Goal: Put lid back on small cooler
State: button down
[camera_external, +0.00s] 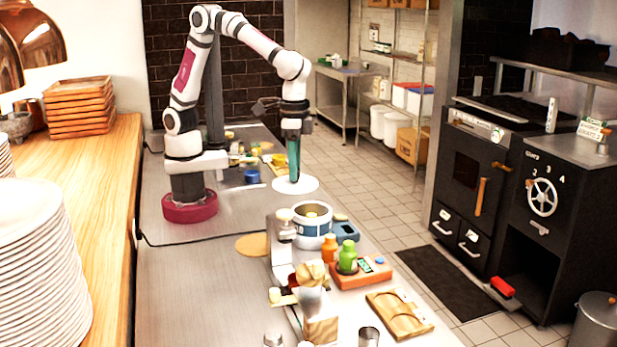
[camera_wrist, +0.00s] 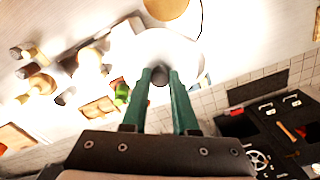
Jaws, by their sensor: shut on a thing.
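My gripper (camera_external: 294,177) points down with its green fingers shut on the knob of a round white lid (camera_external: 308,186). The lid hangs roughly level below the fingertips, apart from the cooler. In the wrist view the fingertips (camera_wrist: 160,75) pinch the dark knob, and the white lid (camera_wrist: 190,48) spreads out behind them. The small cooler (camera_external: 314,229), a round white tub with a dark blue band, stands open on the counter, nearer the external camera than the lid. Something yellow shows inside it. I cannot make out the cooler in the wrist view.
A grey appliance (camera_external: 282,240) stands close at the cooler's left. Orange and green bottles (camera_external: 347,257) and an orange scale (camera_external: 358,275) are in front. A blue container (camera_external: 346,231) is at its right. A round tan board (camera_external: 252,245) lies left. Small items lie behind my gripper.

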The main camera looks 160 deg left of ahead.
jog(key=shift+s+a+f+n, duration=0.55)
jog(key=shift+a+f, duration=0.35)
jog(key=shift+f, duration=0.55)
jog(key=shift+s+a+f+n, duration=0.45)
jog(key=shift+s+a+f, duration=0.35)
jog(key=shift+f, duration=0.7)
jog(key=shift+s+a+f+n, duration=0.5)
jog(key=shift+a+f, duration=0.5)
jog(key=shift+f, duration=0.45)
jog(key=shift+f, duration=0.15)
jog(key=shift+c, duration=0.6)
grip_release()
notch_tip(320, 180, up, 7)
